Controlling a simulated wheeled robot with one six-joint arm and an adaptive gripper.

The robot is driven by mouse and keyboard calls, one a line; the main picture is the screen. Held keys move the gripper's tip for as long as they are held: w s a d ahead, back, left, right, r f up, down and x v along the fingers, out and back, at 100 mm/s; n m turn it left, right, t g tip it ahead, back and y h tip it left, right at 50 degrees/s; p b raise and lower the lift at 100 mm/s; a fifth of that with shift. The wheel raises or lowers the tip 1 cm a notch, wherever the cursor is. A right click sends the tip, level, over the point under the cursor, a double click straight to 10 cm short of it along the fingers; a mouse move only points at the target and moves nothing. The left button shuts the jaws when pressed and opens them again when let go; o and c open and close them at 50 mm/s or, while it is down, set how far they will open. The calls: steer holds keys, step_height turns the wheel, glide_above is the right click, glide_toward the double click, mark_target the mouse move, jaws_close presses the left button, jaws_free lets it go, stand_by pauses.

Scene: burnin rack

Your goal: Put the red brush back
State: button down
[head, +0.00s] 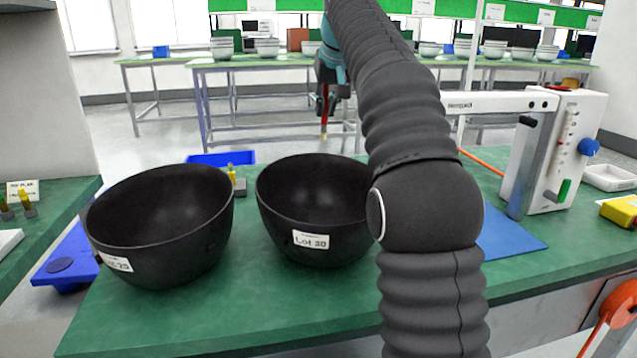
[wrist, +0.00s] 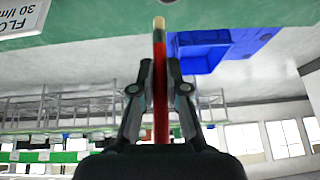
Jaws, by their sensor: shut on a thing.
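The red brush (head: 324,118) hangs upright from my gripper (head: 327,97) in the head view, pale tip down, beyond and above the green bench. In the wrist view the red brush (wrist: 160,100) runs between the two fingers of my gripper (wrist: 160,68), which are shut on it. Its tip sticks out past the fingers. A small grey holder (head: 240,187) with a yellow-topped item stands between the two black bowls. Whether it has a free place cannot be told.
A black bowl (head: 160,225) and another labelled Lot 30 (head: 315,210) stand on the green bench (head: 230,325). A blue bin (head: 221,158) lies behind them. A white flow-meter stand (head: 560,150) and a blue mat (head: 508,235) are at right. My arm hides the bench centre.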

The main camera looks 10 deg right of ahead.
steer(key=shift+n, duration=0.3)
steer(key=f+b, duration=0.1)
steer(key=f, duration=0.2)
steer(key=a+f+b, duration=0.1)
steer(key=f+b, duration=0.1)
steer(key=f, duration=0.1)
steer(key=a+f+b, duration=0.1)
steer(key=f, duration=0.2)
steer(key=shift+s+f+b, duration=0.1)
steer(key=shift+f+b, duration=0.2)
steer(key=shift+b, duration=0.1)
steer(key=shift+f, duration=0.2)
steer(key=c, duration=1.2)
jaws_free()
steer(key=shift+r, duration=0.1)
steer(key=p+v, duration=0.1)
steer(key=v, duration=0.7)
steer(key=p+v, duration=0.1)
steer(key=v, duration=0.3)
steer(key=shift+a+r+p, duration=0.1)
steer(key=shift+a+p, duration=0.15)
steer(key=shift+p, duration=0.1)
